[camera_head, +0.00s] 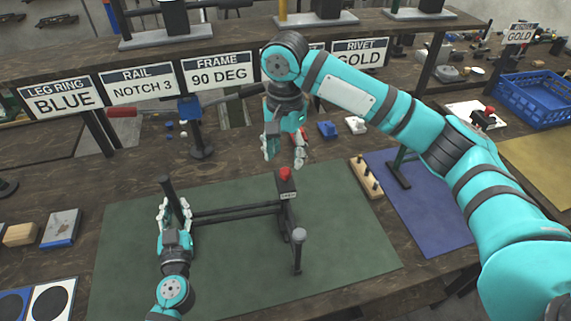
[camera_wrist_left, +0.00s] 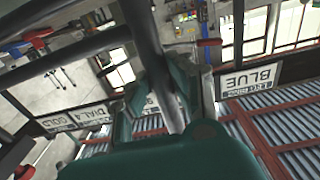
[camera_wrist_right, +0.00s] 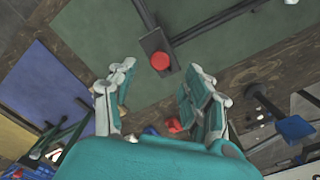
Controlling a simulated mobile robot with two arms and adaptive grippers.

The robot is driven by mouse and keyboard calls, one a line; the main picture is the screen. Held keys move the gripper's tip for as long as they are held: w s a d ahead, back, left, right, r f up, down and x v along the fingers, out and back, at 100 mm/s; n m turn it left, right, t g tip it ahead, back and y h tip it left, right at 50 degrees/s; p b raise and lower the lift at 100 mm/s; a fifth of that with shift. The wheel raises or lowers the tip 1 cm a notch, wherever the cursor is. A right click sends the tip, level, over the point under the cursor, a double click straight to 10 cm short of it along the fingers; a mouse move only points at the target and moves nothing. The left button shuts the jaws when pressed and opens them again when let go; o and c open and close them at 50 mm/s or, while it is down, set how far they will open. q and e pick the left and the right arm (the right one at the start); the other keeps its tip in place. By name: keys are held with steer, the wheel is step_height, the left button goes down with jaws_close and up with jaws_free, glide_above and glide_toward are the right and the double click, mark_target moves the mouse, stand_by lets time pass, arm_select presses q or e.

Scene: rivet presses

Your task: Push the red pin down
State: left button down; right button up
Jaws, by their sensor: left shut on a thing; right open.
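The red pin (camera_head: 285,173) stands up from a black block at the far right corner of a dark metal frame (camera_head: 240,209) on the green mat. In the right wrist view the red pin (camera_wrist_right: 160,61) shows round, in line with the gap between my fingers. My right gripper (camera_head: 284,161) is open and empty, pointing down just above and behind the pin, apart from it as far as I can tell. My left gripper (camera_head: 174,212) is shut on the frame's upright dark post (camera_head: 169,188) at the left. The post also crosses the left wrist view (camera_wrist_left: 143,40).
The green mat (camera_head: 340,235) is mostly bare around the frame. A grey-topped post (camera_head: 299,238) rises at the frame's near right. A wooden peg block (camera_head: 366,178) and blue mat (camera_head: 425,215) lie to the right. A sign shelf (camera_head: 220,72) runs behind.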

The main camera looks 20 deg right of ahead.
mark_target(285, 170)
step_height(285, 170, up, 7)
stand_by(0.3)
